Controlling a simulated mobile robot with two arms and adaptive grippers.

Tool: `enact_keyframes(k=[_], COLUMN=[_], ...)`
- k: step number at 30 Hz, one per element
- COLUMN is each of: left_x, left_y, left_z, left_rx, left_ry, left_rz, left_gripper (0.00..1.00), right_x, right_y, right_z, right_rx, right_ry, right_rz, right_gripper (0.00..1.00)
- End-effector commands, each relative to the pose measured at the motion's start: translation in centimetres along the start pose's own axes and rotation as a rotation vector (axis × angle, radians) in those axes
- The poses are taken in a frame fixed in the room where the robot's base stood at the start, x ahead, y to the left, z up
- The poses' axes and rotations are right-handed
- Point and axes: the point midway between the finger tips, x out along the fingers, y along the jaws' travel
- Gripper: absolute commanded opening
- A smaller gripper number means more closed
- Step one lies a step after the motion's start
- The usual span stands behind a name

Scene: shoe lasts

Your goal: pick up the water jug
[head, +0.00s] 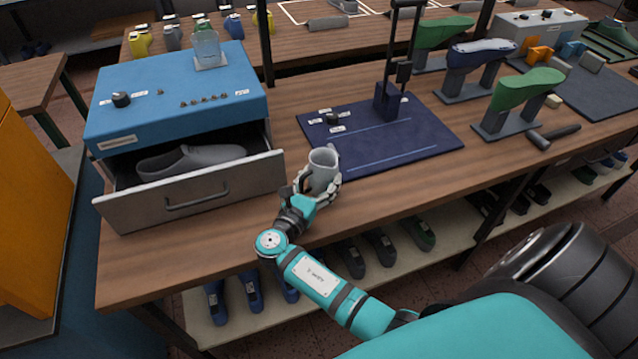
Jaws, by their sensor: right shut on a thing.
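The water jug (322,160) is a small grey, open-topped vessel near the front edge of the wooden workbench, in front of the dark blue mat. It stands about upright. My right gripper (318,186) is shut around its lower body, with fingers on both sides. The fingers hide the jug's lower part, so I cannot tell whether its base touches the bench. My left gripper is not in view.
A blue cabinet (180,92) with an open drawer (200,202) holding a grey shoe last stands to the left. The mat (425,133) carries a dark upright tool. Green lasts (528,88) stand on the right.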

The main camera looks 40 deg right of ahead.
Motion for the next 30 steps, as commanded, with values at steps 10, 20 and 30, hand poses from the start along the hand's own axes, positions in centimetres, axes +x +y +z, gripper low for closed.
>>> enact_keyframes(k=[10,20,30], left_x=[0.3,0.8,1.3], left_y=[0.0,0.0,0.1], left_z=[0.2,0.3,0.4], left_rx=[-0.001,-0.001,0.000], left_ry=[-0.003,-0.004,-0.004], left_rz=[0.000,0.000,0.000], left_gripper=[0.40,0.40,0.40], right_x=[-1.6,-5.1,-8.5], right_y=[-1.3,-4.2,-7.1], right_z=[1.6,2.0,2.5], right_rx=[0.000,0.000,0.001], right_ry=[0.000,0.000,0.001], right_rz=[0.003,0.004,0.002], right_gripper=[0.23,0.23,0.23])
